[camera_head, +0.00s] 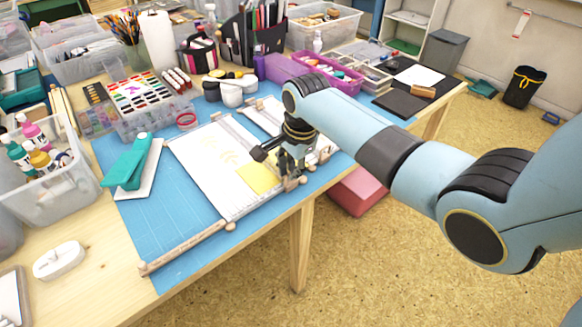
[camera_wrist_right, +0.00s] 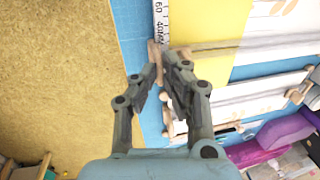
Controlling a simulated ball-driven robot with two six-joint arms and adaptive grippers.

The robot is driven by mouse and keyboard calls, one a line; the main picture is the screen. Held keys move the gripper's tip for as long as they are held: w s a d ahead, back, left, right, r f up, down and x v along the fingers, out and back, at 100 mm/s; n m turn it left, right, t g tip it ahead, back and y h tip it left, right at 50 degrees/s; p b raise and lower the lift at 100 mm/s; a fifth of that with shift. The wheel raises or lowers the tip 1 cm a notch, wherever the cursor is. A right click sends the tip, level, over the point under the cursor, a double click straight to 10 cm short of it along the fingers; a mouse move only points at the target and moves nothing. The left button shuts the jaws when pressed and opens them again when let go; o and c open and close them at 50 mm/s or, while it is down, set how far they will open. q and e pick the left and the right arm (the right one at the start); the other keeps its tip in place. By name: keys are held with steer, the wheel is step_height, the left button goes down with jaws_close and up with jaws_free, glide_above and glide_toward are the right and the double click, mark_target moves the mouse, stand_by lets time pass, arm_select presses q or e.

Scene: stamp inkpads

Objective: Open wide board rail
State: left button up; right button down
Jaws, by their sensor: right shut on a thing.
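The wide white board (camera_head: 200,160) lies on the blue mat, with a yellow sheet (camera_head: 258,178) near its right end. A long wooden rail (camera_head: 185,248) lies out past the board's lower left side, with knobs at its ends. My right gripper (camera_head: 291,178) is down at the board's right end. In the right wrist view my right gripper (camera_wrist_right: 162,66) is shut on a small wooden knob (camera_wrist_right: 153,50) beside a ruler strip (camera_wrist_right: 161,20); the fingers partly hide the contact. My left gripper is not in view.
A narrower white board (camera_head: 262,115) lies behind. A teal stapler-like tool (camera_head: 128,162), a paint box (camera_head: 145,105) and a bottle bin (camera_head: 45,180) stand to the left. The blue mat (camera_head: 165,210) is bare at front left. The table's front edge is close to my gripper.

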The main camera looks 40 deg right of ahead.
steer(key=shift+r, duration=0.1)
steer(key=w+r+g+p, duration=0.2)
steer(key=w+r+p, duration=0.1)
steer(key=r, duration=0.6)
steer(key=w+r+g+p, duration=0.1)
steer(key=w+r+p, duration=0.3)
steer(key=r, duration=0.5)
steer(key=shift+w+a+r+g, duration=0.35)
steer(key=shift+w+r+g, duration=0.05)
steer(key=shift+w, duration=0.5)
steer(key=c, duration=1.6)
jaws_free()
steer(key=shift+w+f, duration=0.1)
steer(key=shift+o, duration=0.8)
steer(key=shift+w+f, duration=0.1)
steer(key=shift+w, duration=0.1)
step_height(320, 180, up, 12)
steer(key=w, duration=0.1)
steer(key=shift+w, duration=0.25)
